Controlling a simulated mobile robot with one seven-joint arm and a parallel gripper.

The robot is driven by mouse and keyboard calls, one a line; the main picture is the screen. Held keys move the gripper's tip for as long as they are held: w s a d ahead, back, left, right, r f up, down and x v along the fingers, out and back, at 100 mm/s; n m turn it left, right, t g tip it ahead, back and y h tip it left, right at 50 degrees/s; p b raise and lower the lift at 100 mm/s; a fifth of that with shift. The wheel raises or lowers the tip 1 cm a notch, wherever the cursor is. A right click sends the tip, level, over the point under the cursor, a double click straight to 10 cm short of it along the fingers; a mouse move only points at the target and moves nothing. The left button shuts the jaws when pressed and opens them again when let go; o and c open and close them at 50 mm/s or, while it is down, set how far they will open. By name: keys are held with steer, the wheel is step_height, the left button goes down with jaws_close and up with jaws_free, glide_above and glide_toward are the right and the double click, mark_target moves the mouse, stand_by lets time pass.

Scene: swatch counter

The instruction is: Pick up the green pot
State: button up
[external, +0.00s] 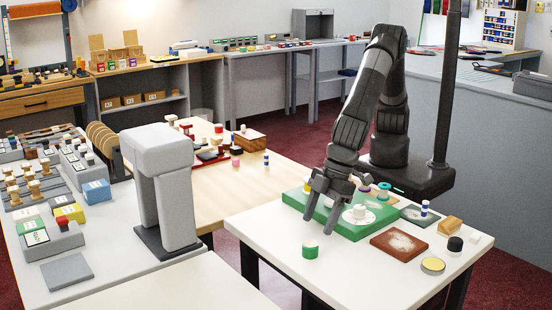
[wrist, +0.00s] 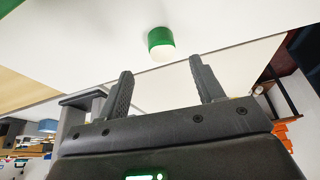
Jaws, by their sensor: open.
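The green pot (external: 310,253) is a short green cylinder with a pale top. It stands on the white table near its front edge, just off the green board (external: 290,199). In the wrist view the green pot (wrist: 160,38) shows beyond the fingertips, roughly centred between them. My gripper (external: 318,220) is open and empty, over the front part of the green board and a little behind and above the pot in the external view. In the wrist view my gripper (wrist: 161,68) has its two fingers spread, with nothing between them.
On the green board lies a white disc (external: 349,220) with a small piece on it. A brown tile (external: 398,242), a yellow-topped tin (external: 433,265) and a black piece (external: 455,244) lie to the right. The table front left of the pot is clear.

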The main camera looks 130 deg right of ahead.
mark_target(310, 246)
steer(key=shift+x, duration=3.15)
steer(key=shift+a, duration=0.15)
steer(key=shift+c, duration=0.5)
steer(key=c, duration=1)
steer(key=shift+o, duration=0.2)
steer(key=shift+r, duration=0.1)
